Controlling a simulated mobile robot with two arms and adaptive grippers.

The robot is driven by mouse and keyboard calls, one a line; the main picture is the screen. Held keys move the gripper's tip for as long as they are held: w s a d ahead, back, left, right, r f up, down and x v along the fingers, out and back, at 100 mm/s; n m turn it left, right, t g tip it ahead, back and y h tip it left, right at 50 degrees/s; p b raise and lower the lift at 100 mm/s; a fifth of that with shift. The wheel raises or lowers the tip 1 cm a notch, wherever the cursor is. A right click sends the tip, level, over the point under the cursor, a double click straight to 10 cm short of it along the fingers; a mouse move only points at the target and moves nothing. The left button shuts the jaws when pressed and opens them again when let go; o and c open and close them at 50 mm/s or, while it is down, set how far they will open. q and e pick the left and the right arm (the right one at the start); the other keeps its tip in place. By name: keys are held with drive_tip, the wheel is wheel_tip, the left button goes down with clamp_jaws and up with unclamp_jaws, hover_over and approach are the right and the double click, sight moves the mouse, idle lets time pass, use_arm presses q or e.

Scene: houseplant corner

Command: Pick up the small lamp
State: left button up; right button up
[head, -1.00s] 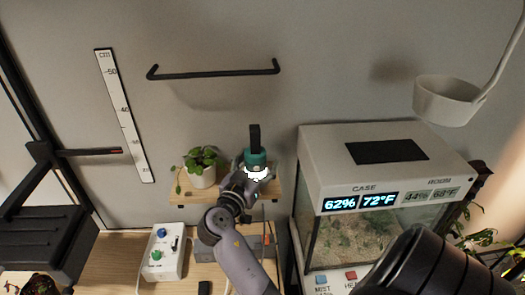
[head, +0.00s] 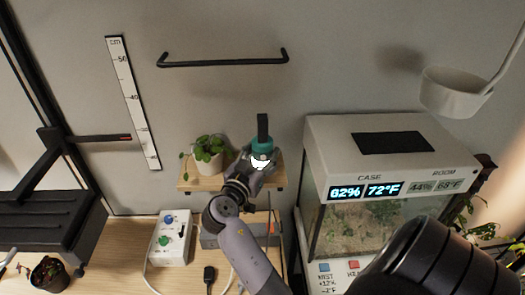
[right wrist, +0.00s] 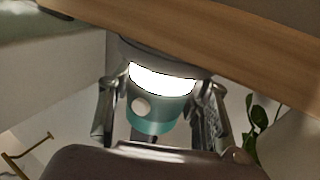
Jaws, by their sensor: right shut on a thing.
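The small lamp (head: 262,147) has a teal body, a glowing white band and a black upright handle. It is at the right part of the wooden wall shelf (head: 222,188). My right gripper (head: 258,163) is shut on it. In the right wrist view, the lamp's teal body (right wrist: 158,112) with a round pale knob sits between the two fingers of my right gripper (right wrist: 160,105). The wooden shelf edge (right wrist: 230,45) crosses the top of that view. I cannot tell whether the lamp touches the shelf. My left gripper is not in view.
A potted plant (head: 208,160) stands left of the lamp on the shelf. A terrarium case (head: 330,160) is close on the right. A black rail (head: 222,63) is on the wall above. A white control box (head: 172,240) sits on the desk below.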

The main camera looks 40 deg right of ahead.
drive_tip(key=shift+c, duration=1.3)
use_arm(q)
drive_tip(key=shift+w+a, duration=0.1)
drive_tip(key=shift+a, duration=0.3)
use_arm(e)
drive_tip(key=shift+r, duration=0.1)
